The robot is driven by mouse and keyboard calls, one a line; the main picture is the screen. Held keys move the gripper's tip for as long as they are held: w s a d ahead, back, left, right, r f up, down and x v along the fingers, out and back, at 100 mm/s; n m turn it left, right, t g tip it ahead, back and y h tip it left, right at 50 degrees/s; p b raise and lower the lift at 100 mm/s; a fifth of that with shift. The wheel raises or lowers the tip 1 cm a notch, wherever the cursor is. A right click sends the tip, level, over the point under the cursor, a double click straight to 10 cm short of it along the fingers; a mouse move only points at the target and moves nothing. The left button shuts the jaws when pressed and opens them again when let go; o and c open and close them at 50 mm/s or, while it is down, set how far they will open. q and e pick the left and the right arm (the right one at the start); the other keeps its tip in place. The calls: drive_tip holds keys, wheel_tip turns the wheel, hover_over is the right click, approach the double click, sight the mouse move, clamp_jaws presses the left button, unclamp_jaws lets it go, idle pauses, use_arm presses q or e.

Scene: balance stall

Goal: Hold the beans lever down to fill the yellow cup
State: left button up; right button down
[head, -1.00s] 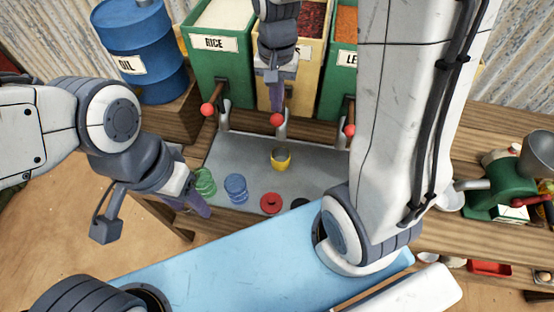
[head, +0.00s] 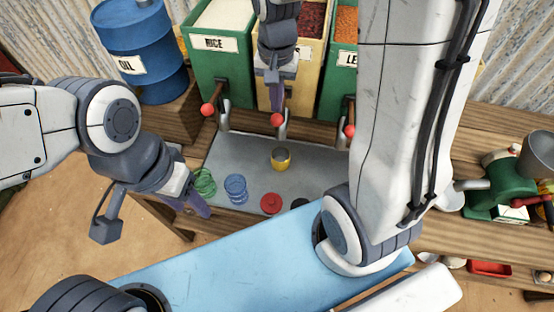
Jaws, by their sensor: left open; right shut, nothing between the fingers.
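The yellow cup (head: 281,159) stands upright on the grey metal tray (head: 310,172), below the spout (head: 283,130) of the middle, yellow dispenser. Dark red beans (head: 311,18) show in that dispenser's open top. The beans lever's red knob (head: 277,120) is in front of the dispenser. My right gripper (head: 276,106) is shut and empty, its fingers pointing down just above the knob. I cannot tell whether they touch the lever, and the cup's fill is too small to judge. My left gripper (head: 197,206) is open and empty, left of the green cup at the tray's front left.
A green cup (head: 204,183), a blue cup (head: 236,187) and a red lid-like disc (head: 271,203) sit along the tray's front. Green rice (head: 222,70) and lentil (head: 341,85) dispensers flank the middle one. A blue oil drum (head: 140,50) stands left; a green grinder (head: 497,185) stands right.

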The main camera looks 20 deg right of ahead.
sight(277, 115)
idle(0.5)
wheel_tip(277, 115, down, 5)
drive_tip(key=b, duration=0.3)
drive_tip(key=shift+b, duration=0.4)
idle(2.6)
wheel_tip(277, 115, up, 5)
drive_tip(key=p, duration=0.5)
drive_tip(key=shift+r, duration=0.15)
